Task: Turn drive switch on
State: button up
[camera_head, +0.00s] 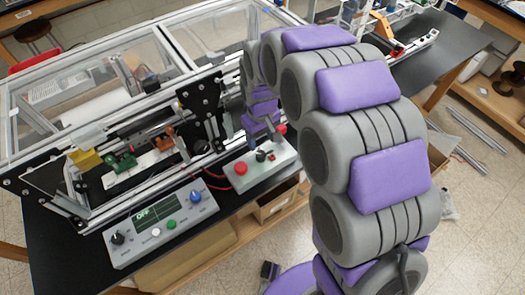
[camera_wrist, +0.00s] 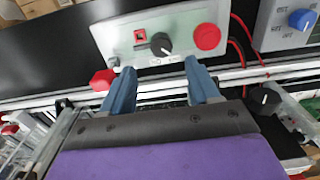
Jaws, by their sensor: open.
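A small grey control box (camera_head: 262,172) sits on the black bench below my gripper. It carries a red mushroom button (camera_head: 240,168), a black rotary knob (camera_head: 260,156) and a small red switch (camera_head: 271,156). In the wrist view, the black knob (camera_wrist: 161,44) lies beyond and between my fingertips, with the red switch (camera_wrist: 140,36) and red button (camera_wrist: 207,37) on either side. Which control is the drive switch cannot be read. My gripper (camera_wrist: 160,72) is open and empty, its blue fingers apart from the knob; it shows partly in the head view (camera_head: 262,135).
A larger control panel (camera_head: 150,240) at the left has a display reading OFF and a blue knob (camera_head: 196,196). The aluminium extrusion frame (camera_head: 165,55) with clear covers stands behind. A red knob (camera_wrist: 102,80) is near my left finger. Red cables run between the boxes.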

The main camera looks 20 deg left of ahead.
aim_at(261, 154)
jog(key=f, duration=0.4)
jog(key=a+f, duration=0.1)
jog(key=f, duration=0.1)
jog(key=shift+f+b, duration=0.15)
jog(key=shift+b, duration=0.15)
jog(key=shift+d+f, duration=0.55)
jog(key=shift+d, duration=0.2)
jog(key=shift+a, duration=0.35)
jog(key=shift+a+f, duration=0.15)
jog(key=shift+a, duration=0.3)
jog(key=c, duration=0.3)
jog(key=shift+d, duration=0.6)
jog(key=c, duration=0.6)
jog(key=shift+c, duration=0.6)
jog(key=shift+a, duration=0.1)
